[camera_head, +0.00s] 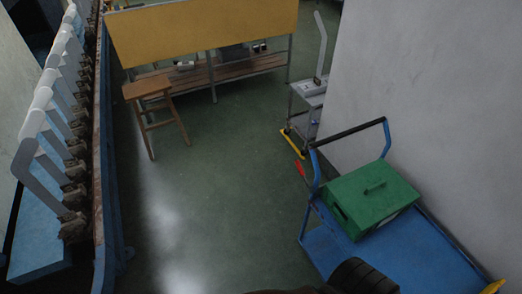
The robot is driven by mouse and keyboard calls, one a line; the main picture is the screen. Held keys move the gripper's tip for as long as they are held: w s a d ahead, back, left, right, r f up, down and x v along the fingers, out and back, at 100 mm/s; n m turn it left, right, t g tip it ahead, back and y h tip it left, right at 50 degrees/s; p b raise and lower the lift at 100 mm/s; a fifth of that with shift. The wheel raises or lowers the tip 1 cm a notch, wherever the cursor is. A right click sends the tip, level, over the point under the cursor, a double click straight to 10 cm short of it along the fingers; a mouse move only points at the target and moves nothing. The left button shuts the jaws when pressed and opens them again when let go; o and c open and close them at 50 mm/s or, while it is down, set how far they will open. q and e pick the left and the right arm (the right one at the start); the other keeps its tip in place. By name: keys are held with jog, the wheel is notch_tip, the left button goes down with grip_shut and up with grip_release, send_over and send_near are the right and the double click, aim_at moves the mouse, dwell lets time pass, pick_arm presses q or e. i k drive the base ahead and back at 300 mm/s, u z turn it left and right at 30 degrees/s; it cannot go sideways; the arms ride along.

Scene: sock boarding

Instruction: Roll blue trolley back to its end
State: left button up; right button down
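The blue trolley (430,257) stands at the lower right, alongside the pale wall. It has a flat blue deck and a raised blue frame with a black push bar (348,132) at its far end. A green lidded box (370,196) sits on the deck close to that bar. A red-tipped lever (300,169) sticks out by the left upright of the frame. The near end of the trolley is cut off by the picture edge. A dark ribbed part at the bottom edge hides some of the deck. Neither of my grippers is in view.
Green floor (225,190) is open left of the trolley. A yellow floor piece (292,145) lies beyond the push bar, by a small grey cart (308,100). A wooden stool (155,105) and yellow-topped bench (200,32) stand behind. A row of sock forms (45,165) lines the left.

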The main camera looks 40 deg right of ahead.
aim_at(410, 250)
jog(key=z, duration=3.15)
jog(key=k, duration=0.4)
jog(key=u, duration=1)
jog(key=i, duration=1.3)
jog(key=z, duration=0.8)
